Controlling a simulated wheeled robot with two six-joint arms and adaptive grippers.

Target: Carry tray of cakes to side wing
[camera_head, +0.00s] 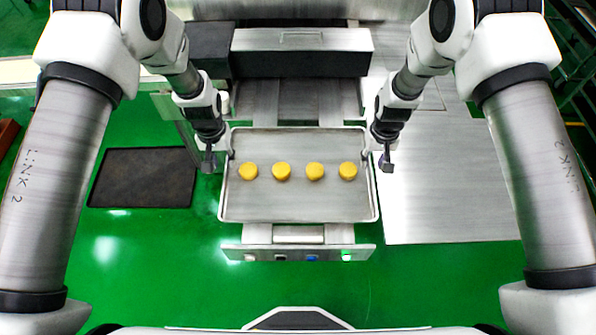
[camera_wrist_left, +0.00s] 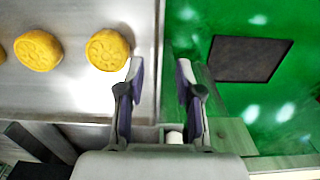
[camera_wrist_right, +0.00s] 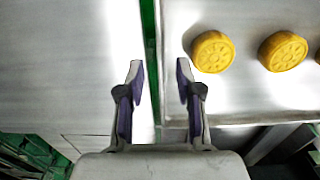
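The metal tray (camera_head: 300,205) lies flat over the machine's front rails and holds several round yellow cakes (camera_head: 315,171) in one row. My left gripper (camera_head: 220,161) is open at the tray's left edge. In the left wrist view its fingers (camera_wrist_left: 160,80) appear on either side of the tray rim (camera_wrist_left: 160,42), one over the tray and one over the green floor. My right gripper (camera_head: 376,161) is open at the tray's right edge. Its fingers (camera_wrist_right: 160,80) appear on either side of the rim in the right wrist view. I cannot tell whether either gripper touches the tray.
A metal table surface (camera_head: 450,205) lies right of the tray. A dark mat-like panel (camera_head: 143,178) lies to the left, above or on the green floor (camera_head: 150,260). The machine's dark and grey housing (camera_head: 300,50) stands behind the tray. A button panel (camera_head: 298,254) is in front.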

